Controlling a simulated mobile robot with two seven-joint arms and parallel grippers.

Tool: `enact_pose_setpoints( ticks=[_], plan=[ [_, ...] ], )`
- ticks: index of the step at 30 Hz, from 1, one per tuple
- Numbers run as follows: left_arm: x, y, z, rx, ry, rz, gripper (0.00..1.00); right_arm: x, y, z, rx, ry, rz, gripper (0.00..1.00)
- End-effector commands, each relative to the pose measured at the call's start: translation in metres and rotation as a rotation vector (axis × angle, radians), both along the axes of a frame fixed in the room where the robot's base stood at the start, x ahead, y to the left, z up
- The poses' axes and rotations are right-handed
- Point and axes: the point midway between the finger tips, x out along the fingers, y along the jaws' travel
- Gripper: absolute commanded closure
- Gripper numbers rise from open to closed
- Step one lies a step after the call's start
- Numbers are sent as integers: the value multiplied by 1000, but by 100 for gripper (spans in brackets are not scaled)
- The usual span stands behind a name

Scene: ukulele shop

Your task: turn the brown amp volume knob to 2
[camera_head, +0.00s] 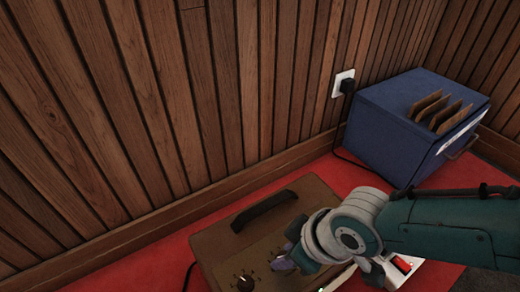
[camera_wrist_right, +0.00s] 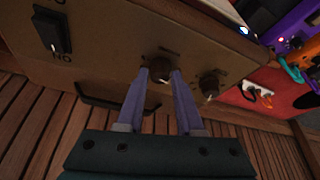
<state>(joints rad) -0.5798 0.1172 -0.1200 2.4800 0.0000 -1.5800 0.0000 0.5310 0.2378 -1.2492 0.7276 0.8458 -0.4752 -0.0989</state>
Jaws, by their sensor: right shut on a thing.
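The brown amp (camera_head: 222,247) stands on the red surface at the bottom middle of the head view, with a dark handle on top. My right gripper (camera_head: 284,262) is over its panel. In the right wrist view, the fingers of this gripper (camera_wrist_right: 161,80) are shut on a dark knob (camera_wrist_right: 160,66), one on each side. A second dark knob (camera_wrist_right: 209,86) with a pale mark is beside it, free. The knob labels are too small to read, so I cannot tell the setting. In the head view another dark knob (camera_head: 245,283) shows left of the gripper. My left gripper is out of view.
A black rocker switch (camera_wrist_right: 50,31) is on the amp panel. A blue box (camera_head: 400,130) with several brown pieces on top stands at the back right. A white wall outlet (camera_head: 344,82) holds a black plug. A red switch (camera_head: 402,264) on a white strip lies below my right arm.

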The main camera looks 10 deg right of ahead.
Motion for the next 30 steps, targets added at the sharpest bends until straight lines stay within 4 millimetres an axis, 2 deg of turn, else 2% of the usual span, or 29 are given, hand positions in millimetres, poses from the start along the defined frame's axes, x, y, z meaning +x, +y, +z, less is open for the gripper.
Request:
enact_pose_setpoints(
  ticks=[3, 11, 21, 30],
  plan=[
    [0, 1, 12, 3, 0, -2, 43, -3, 1, 2, 0, 6, -114, 100],
    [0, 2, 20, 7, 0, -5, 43, -3, 4, 0, 0, 7, -359, 100],
    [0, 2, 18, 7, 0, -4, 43, -3, 5, -2, 0, 4, -661, 100],
    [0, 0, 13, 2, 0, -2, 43, -2, 5, -2, -2, 2, -846, 100]
  ],
)
